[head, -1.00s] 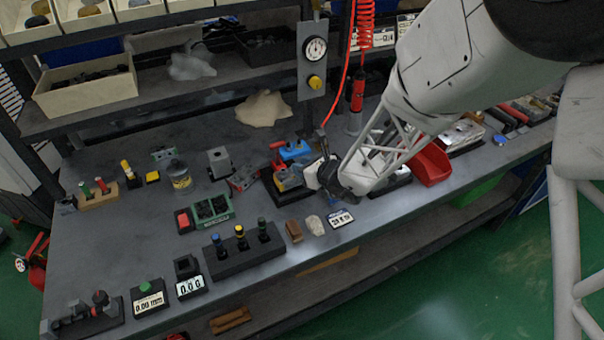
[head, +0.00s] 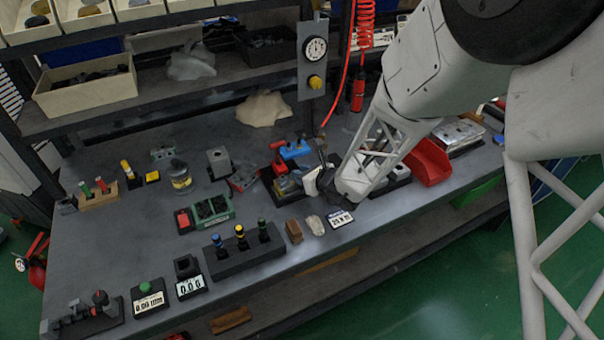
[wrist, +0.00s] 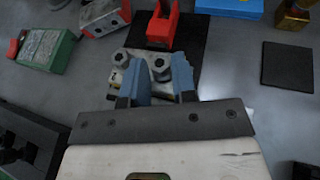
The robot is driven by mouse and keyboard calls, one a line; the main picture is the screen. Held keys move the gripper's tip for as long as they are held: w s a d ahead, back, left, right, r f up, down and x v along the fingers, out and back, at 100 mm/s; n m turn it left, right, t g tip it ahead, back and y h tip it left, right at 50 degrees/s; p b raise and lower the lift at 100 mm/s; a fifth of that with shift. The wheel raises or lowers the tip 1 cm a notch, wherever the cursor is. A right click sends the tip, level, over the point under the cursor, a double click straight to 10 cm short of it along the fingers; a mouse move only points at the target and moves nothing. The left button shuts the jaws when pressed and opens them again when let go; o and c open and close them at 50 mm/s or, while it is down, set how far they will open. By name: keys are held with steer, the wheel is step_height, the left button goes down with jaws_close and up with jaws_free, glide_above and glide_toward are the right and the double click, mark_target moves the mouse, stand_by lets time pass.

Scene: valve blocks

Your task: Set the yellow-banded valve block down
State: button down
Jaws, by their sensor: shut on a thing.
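My gripper (wrist: 158,72) is shut on a grey metal valve block (wrist: 147,66) with two round bolt-like fittings on top. A finger stands on either side of it. A little yellow shows on the block, but the band is mostly hidden. In the head view my gripper (head: 312,182) and the block (head: 287,186) are at a dark base plate (wrist: 189,44) with a red toggle clamp (wrist: 163,22). The block is over the plate, in front of the clamp. I cannot tell whether its underside touches the plate.
A grey-and-red block (wrist: 104,17) and a green box (wrist: 45,48) lie to the left. A blue block (head: 295,148) is behind the clamp. A bare dark square plate (wrist: 287,66) lies to the right. A red bin (head: 430,163) stands right of my arm.

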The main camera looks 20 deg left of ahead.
steer(key=c, duration=0.9)
jaws_free()
steer(key=shift+f, duration=0.1)
steer(key=shift+s+d+r, duration=0.15)
steer(key=shift+d+r, duration=0.15)
steer(key=shift+v, duration=5.65)
